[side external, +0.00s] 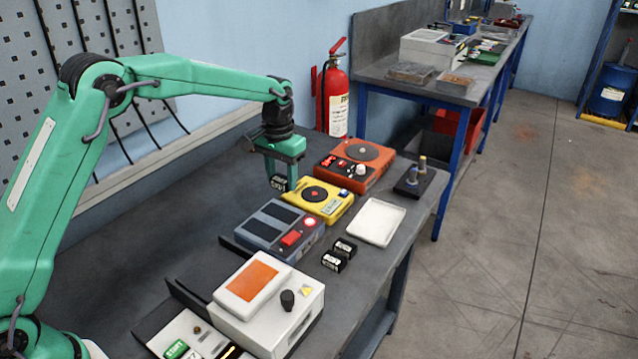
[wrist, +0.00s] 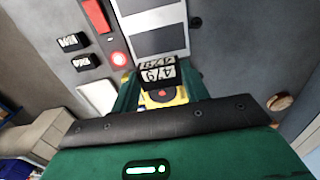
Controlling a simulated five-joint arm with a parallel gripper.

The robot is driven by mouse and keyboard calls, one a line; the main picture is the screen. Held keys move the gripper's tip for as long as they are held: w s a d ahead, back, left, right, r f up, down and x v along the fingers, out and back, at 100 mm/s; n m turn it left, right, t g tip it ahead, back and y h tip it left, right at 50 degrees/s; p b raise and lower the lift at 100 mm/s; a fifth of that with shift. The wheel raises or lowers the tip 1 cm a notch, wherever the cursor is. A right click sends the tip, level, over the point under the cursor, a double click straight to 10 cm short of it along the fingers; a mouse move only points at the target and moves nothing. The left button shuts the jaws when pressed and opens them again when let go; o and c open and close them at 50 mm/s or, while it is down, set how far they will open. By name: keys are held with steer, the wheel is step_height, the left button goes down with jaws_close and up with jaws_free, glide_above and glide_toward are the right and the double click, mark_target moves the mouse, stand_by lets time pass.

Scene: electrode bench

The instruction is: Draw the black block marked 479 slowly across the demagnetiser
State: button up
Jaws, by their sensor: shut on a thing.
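My gripper (side external: 284,178) is shut on a black block (side external: 278,184) with a white label. In the wrist view the block (wrist: 158,71) sits between the green fingers, its label upside down and apparently reading 479. In the side view the block hangs by the back left edge of a yellow unit (side external: 334,206) with a dark disc; exact clearance is unclear. In front of it is a grey-blue unit (side external: 260,232) with two dark plates, a red switch and a lit red lamp, also in the wrist view (wrist: 172,18). I see no readable name telling which unit is the demagnetiser.
An orange unit (side external: 375,160) with a grey disc stands behind. A white tray (side external: 375,222) and two other black blocks (side external: 334,262) lie to the right. A white box with an orange pad (side external: 250,281) stands in front. A dark stand (side external: 414,181) holds small posts near the bench's right edge.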

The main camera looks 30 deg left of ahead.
steer(key=shift+r, duration=1.15)
steer(key=shift+r, duration=0.15)
steer(key=shift+d, duration=0.1)
